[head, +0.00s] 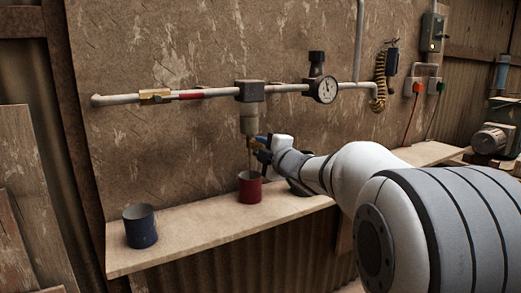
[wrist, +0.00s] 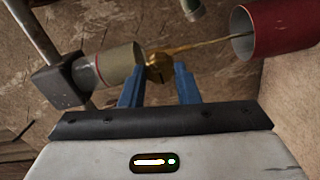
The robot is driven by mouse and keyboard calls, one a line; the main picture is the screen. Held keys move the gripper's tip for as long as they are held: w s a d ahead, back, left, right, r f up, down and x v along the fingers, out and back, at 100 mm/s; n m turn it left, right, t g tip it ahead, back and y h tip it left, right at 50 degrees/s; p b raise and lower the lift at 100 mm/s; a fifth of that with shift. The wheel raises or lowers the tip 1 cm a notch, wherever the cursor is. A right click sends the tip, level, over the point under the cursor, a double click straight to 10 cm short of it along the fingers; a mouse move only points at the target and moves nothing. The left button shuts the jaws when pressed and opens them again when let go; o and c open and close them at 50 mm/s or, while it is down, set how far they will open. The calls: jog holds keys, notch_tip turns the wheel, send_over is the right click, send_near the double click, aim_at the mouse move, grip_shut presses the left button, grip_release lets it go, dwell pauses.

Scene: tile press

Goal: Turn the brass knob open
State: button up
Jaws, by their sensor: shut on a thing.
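The brass knob (wrist: 157,68) sits at the end of the pale filter bowl (wrist: 120,63), which hangs from the pipe in the head view (head: 249,119). My gripper (wrist: 158,78) has its two blue fingers on either side of the knob and is shut on it. In the head view my gripper (head: 262,142) is just below the bowl, and the knob is mostly hidden by the fingers. A thin amber stream (wrist: 205,44) runs from the knob into the red cup (wrist: 285,27), which stands on the shelf below in the head view (head: 250,190).
A blue cup (head: 140,226) stands farther left on the wooden shelf (head: 195,224). The wall pipe (head: 215,93) carries a brass valve (head: 154,96) and a round gauge (head: 326,90). A coiled yellow hose (head: 380,73) hangs right. The shelf between the cups is clear.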

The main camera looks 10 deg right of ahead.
jog(key=o, duration=1)
jog(key=shift+c, duration=0.2)
jog(key=v, duration=0.7)
jog(key=shift+s+p, duration=0.4)
